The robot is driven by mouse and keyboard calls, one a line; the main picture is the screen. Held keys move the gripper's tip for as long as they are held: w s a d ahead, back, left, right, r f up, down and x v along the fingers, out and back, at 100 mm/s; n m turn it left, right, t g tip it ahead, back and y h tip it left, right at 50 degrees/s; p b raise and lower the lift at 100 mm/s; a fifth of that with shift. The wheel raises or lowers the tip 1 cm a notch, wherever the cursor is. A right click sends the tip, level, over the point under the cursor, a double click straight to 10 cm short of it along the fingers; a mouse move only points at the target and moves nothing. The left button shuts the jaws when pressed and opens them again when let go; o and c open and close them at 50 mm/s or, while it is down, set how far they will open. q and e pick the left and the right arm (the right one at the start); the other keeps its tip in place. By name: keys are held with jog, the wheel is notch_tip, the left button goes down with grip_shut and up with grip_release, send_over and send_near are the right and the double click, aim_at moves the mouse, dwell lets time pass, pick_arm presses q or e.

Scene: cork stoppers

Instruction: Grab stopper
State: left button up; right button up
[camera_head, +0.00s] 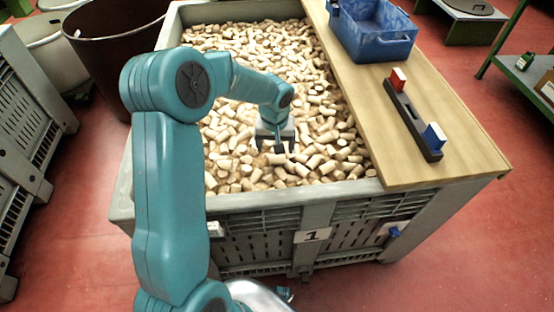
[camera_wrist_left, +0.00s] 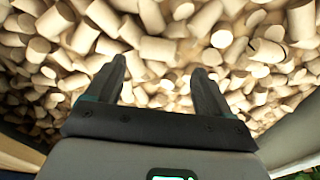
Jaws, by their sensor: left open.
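Many pale cork stoppers (camera_head: 318,128) lie in a loose heap in a large grey crate (camera_head: 262,208). They also fill the left wrist view (camera_wrist_left: 158,48). My left gripper (camera_head: 276,148) reaches down over the heap in the front half of the crate. In the left wrist view its two dark fingers (camera_wrist_left: 160,72) stand apart with corks beyond them and nothing held between them. I cannot tell whether the fingertips touch any cork. My right gripper is not in view.
A wooden board (camera_head: 450,140) covers the crate's right side. It bears a blue bin (camera_head: 385,48) and a dark rail (camera_head: 412,122) with a red block and a blue block. A brown tub (camera_head: 105,60) stands at the left, with another grey crate (camera_head: 20,120).

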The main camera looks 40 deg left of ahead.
aim_at(277, 157)
pick_arm(q)
jog(key=f, duration=0.5)
jog(key=shift+w+f+b, duration=0.1)
jog(key=shift+w+b, duration=0.15)
jog(key=shift+b, duration=0.05)
jog(key=shift+d, duration=0.1)
jog(key=c, duration=1.1)
